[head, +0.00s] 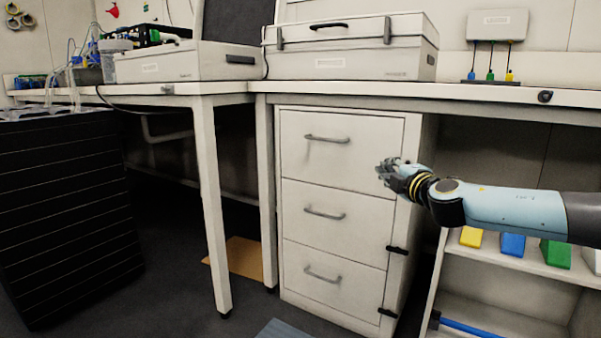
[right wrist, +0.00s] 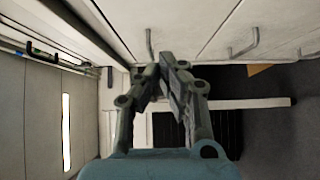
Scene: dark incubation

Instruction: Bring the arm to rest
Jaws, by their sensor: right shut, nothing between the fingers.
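My right arm comes in from the right in the head view, with a light blue forearm held roughly level. My right gripper (head: 384,170) is in front of the right side of the white drawer cabinet (head: 335,155), below the bench top. In the right wrist view the fingers of my right gripper (right wrist: 168,68) meet at the tips, and nothing is held between them. The drawers behind it are closed. I cannot tell the exact gap between gripper and cabinet. My left gripper is not in view.
A white bench (head: 480,95) runs above the cabinet and carries a closed white case (head: 350,60). An open shelf (head: 540,265) with coloured boxes stands at the lower right, below my forearm. A black slatted unit (head: 60,200) stands at left.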

